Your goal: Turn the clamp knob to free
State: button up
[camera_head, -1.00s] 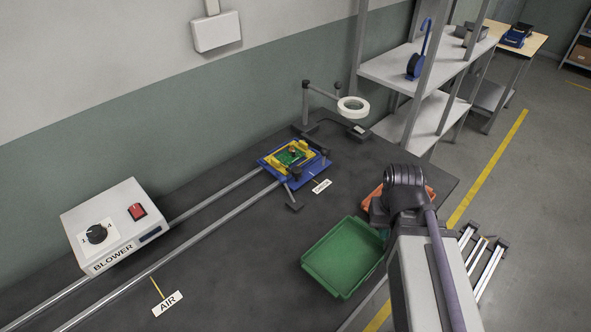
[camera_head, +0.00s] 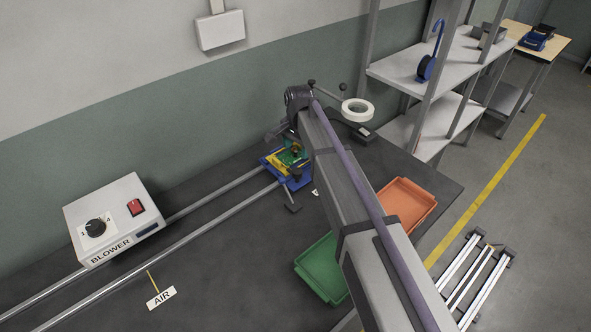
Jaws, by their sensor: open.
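The blue fixture (camera_head: 267,164) with yellow parts and a green circuit board (camera_head: 290,157) sits at the end of two rails on the dark bench. A small dark knob-like part (camera_head: 296,174), seemingly the clamp knob, stands at its front right; its setting is too small to read. My arm reaches over the bench from the lower right, and my gripper (camera_head: 279,133) is just above and behind the fixture, apart from the knob in the picture. The gripper is open and looks empty; its fingertips are hard to make out. My arm hides the fixture's right side and most of its label.
A blower box (camera_head: 115,220) with a dial and red switch stands left. A green bin (camera_head: 322,270), partly behind my arm, and an orange bin (camera_head: 407,203) are at the right. A ring lamp (camera_head: 357,110) stands behind.

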aim_at(297, 171)
notch_tip(297, 171, down, 11)
jog(key=b, duration=1)
jog(key=shift+w+b, duration=0.15)
jog(key=shift+b, duration=0.2)
jog(key=shift+r, duration=0.1)
jog(key=shift+c, duration=0.3)
jog(key=c, duration=0.9)
jog(key=shift+o, duration=0.2)
